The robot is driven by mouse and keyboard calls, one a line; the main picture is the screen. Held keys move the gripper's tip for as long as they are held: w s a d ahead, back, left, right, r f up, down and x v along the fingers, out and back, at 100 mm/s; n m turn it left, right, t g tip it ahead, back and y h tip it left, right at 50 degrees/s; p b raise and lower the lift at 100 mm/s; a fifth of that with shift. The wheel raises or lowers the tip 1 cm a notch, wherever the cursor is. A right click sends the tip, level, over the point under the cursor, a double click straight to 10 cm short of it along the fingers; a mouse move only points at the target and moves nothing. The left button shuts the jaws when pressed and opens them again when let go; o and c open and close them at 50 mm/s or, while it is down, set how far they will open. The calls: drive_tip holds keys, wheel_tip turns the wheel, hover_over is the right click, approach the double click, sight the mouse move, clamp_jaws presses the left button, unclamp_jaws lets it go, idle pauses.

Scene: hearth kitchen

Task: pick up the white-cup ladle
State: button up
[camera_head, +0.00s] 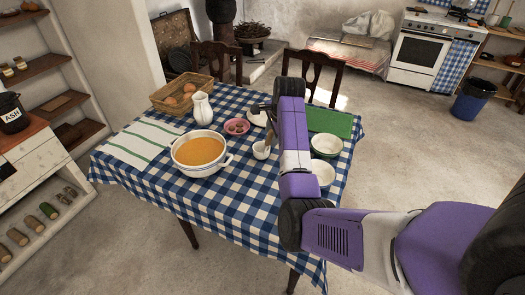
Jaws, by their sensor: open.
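A small white cup (261,151) shows on the checked table, just right of the soup pot. A thin brownish handle seems to rise from it towards my arm, so it looks like the white-cup ladle; whether cup and handle are one piece is too small to tell. My gripper (262,108) is above the table, beyond and above the cup, at the end of my purple arm. It is open and I see nothing held in it. My arm hides part of the table to the right of the cup.
A two-handled white pot (177,155) of orange soup stands left of the cup. The table's front is clear.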

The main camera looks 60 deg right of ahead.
drive_tip(key=shift+x, duration=1.7)
drive_tip(key=shift+w, duration=0.15)
clamp_jaws()
drive_tip(key=shift+r, duration=0.1)
drive_tip(key=shift+r, duration=0.1)
